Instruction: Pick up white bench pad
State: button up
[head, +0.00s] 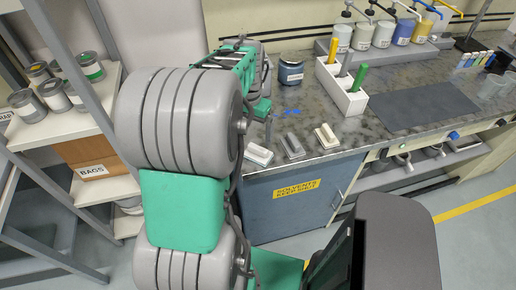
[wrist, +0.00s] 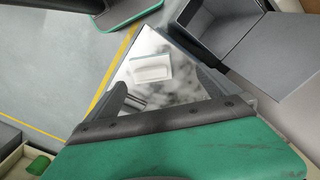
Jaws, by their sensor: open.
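The white bench pad (head: 258,154) lies at the front left edge of the grey marbled bench in the head view, leftmost of three small pads. A white pad with a raised grip (wrist: 152,68), seemingly the same one, lies on the bench top in the wrist view, ahead of and between my fingers. My gripper (wrist: 165,90) is open and empty, apart from the pad. In the head view my arm hides much of the bench's left side, and the fingertips are not clear there.
A grey pad (head: 293,147) and a cream pad (head: 327,136) lie to the right along the front edge. Behind them are a dark jar (head: 291,73) and a white holder (head: 341,92). A dark mat (head: 423,105) lies farther right. A shelf rack (head: 75,125) stands left.

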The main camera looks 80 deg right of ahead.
aim_at(258, 147)
jog(key=shift+s+d+f+m, duration=0.2)
jog(key=shift+s+f, duration=0.1)
jog(key=shift+s, duration=0.35)
jog(key=shift+s+d+f+m, duration=0.1)
jog(key=shift+s+f+m, duration=0.15)
jog(key=shift+s, duration=0.35)
notch_tip(258, 147, down, 7)
jog(key=shift+w+r+p, duration=0.1)
jog(key=shift+p, duration=0.9)
jog(key=c, duration=1.5)
jog(key=shift+d+r+b, duration=0.1)
jog(key=shift+r+b, duration=0.2)
jog(key=shift+r, duration=1)
jog(key=shift+c, duration=0.2)
jog(key=s+a+r+b, duration=0.3)
jog(key=s+a+r, duration=0.4)
jog(key=s+r, duration=0.3)
jog(key=shift+s+r, duration=0.2)
jog(key=shift+s, duration=0.9)
